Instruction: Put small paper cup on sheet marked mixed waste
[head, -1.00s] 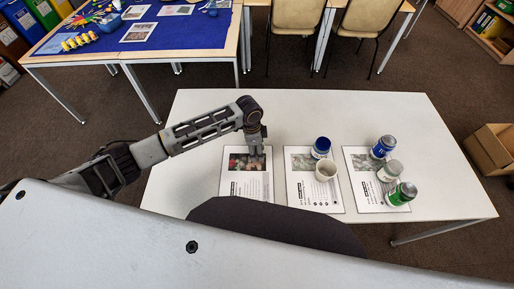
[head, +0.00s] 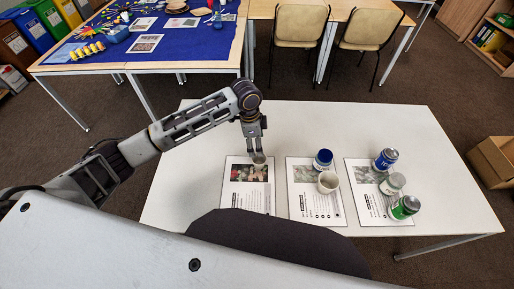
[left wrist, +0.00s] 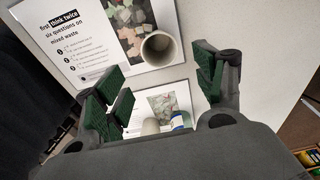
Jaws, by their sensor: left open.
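The small paper cup (left wrist: 158,48) is pale and stands upright on the sheet marked mixed waste (left wrist: 72,60), near one edge of its photo. In the head view only part of the cup (head: 259,159) shows, just below my left fingertips, over the top of the left sheet (head: 235,199). My left gripper (head: 256,150) is open; in the left wrist view its spread fingers (left wrist: 160,90) are apart from the cup, with nothing between the pads. My right gripper is in neither view.
The middle sheet (head: 302,204) holds a blue-topped jar (head: 323,158) and another pale cup (head: 328,182). The right sheet (head: 367,200) holds a blue can (head: 386,159), a grey can (head: 392,183) and a green can (head: 404,207). The white table (head: 190,170) is bare at left.

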